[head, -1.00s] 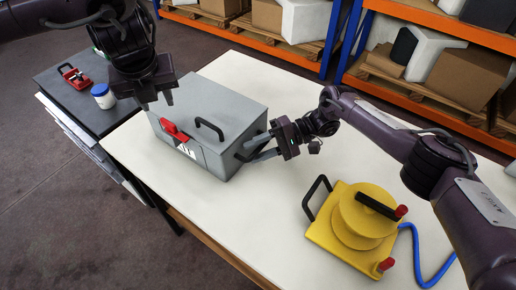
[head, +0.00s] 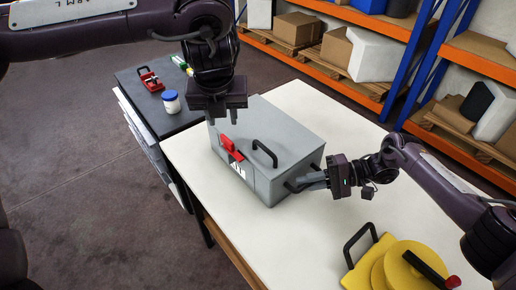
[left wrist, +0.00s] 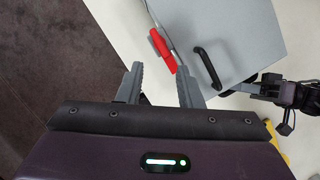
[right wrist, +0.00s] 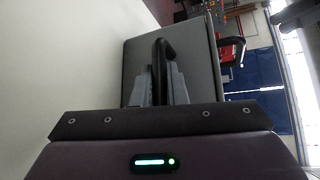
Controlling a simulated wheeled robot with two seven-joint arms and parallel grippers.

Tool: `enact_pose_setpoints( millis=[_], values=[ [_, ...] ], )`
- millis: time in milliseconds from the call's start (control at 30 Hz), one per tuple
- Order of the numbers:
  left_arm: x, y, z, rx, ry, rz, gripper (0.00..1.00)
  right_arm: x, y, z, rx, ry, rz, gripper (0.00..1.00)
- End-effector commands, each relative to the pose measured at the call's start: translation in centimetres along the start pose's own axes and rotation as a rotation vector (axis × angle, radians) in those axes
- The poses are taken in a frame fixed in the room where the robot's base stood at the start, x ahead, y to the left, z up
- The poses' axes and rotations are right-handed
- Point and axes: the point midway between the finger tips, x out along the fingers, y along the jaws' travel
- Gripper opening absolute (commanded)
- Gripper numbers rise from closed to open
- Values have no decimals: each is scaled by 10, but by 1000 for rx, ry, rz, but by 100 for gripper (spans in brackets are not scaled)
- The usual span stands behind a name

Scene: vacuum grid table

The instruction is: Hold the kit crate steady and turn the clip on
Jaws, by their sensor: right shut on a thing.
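The grey kit crate (head: 285,145) stands on the white table with a black handle on its lid. My left gripper (head: 223,120) is open and empty, above and beside the crate, apart from the clip. In the left wrist view its fingers (left wrist: 160,85) are spread below the clip. My right gripper (head: 300,183) is shut on the crate's black side handle, which stands between its fingers in the right wrist view (right wrist: 161,65).
A yellow reel (head: 400,268) with a black handle stands on the white table (head: 300,235) at the front right. A dark side table (head: 150,105) at the left holds a white jar (head: 170,101) and a red tool (head: 149,80). Shelves with boxes stand behind.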

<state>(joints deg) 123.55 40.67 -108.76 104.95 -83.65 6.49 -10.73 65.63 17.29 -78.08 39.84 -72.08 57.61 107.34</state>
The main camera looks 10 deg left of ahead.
Motion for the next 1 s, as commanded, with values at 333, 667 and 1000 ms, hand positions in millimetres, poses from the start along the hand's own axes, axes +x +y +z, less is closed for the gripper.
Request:
enact_pose_setpoints(
  millis=[333, 667, 1000],
  values=[
    [0, 2, 28, -414, 238, 84, 33, 0, 3, 0, 0, 2, 6, 0],
    [-3, 0, 42, -620, 322, 101, 33, 0, 4, 0, 0, 3, 8, 0],
    [57, 0, 21, -620, 326, 102, 33, 0, 5, 0, 1, 2, 9, 0]
  ],
)
